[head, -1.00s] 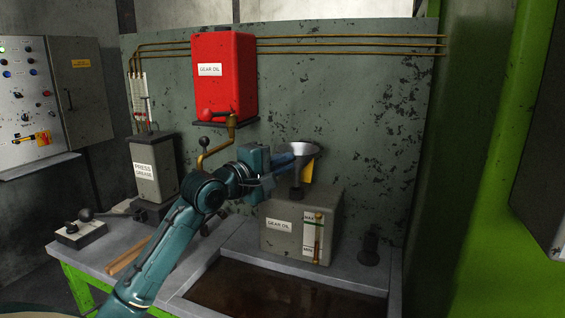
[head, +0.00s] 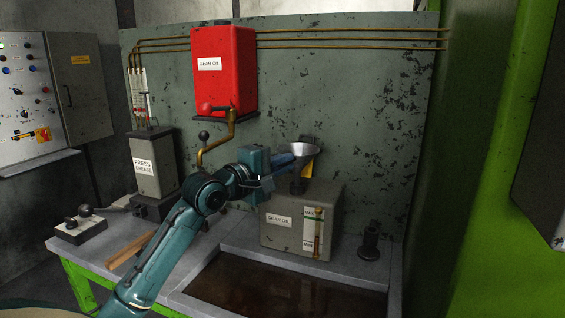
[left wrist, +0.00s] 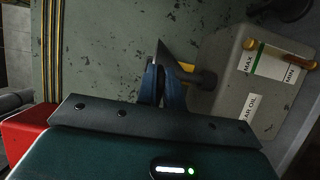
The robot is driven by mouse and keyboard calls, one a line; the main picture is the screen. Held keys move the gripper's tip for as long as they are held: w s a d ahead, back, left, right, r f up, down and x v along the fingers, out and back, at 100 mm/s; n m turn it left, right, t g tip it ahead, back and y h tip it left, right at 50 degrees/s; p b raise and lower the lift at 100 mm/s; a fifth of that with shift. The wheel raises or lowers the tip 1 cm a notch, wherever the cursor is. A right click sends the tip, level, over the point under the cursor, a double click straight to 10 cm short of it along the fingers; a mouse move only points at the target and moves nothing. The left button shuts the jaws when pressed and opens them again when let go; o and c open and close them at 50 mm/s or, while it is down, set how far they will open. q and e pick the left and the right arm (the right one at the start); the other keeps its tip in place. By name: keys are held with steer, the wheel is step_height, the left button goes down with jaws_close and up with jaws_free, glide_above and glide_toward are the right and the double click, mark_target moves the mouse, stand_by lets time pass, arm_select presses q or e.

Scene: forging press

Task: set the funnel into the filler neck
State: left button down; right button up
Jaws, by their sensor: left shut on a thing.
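My left gripper (head: 287,160) is shut on the funnel (head: 302,153), a grey metal cone with its wide mouth up. The funnel is above the grey gear oil box (head: 275,238). The dark filler neck (head: 298,187) stands on top of that box, just below the funnel. In the left wrist view the gripper's blue fingers (left wrist: 161,86) are closed at the funnel's dark cone (left wrist: 176,60), and the neck (left wrist: 207,79) is close beside it. The funnel's lower end is hidden, so I cannot tell whether it is inside the neck.
A red gear oil tank (head: 224,72) with a brass tap hangs on the back wall, left of the funnel. A press grease pump (head: 152,165) stands at the left. A dark cylindrical fitting (head: 369,241) stands right of the box. A dark recessed tray (head: 270,293) lies in front.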

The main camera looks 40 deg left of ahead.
arm_select(q)
steer(key=shift+f+b, duration=0.6)
steer(key=shift+f, duration=1)
steer(key=c, duration=1.5)
jaws_free()
steer(key=shift+o, duration=0.2)
steer(key=s+a+b, duration=0.1)
steer(key=s+a, duration=0.1)
steer(key=s, duration=1.1)
steer(key=shift+b, duration=0.3)
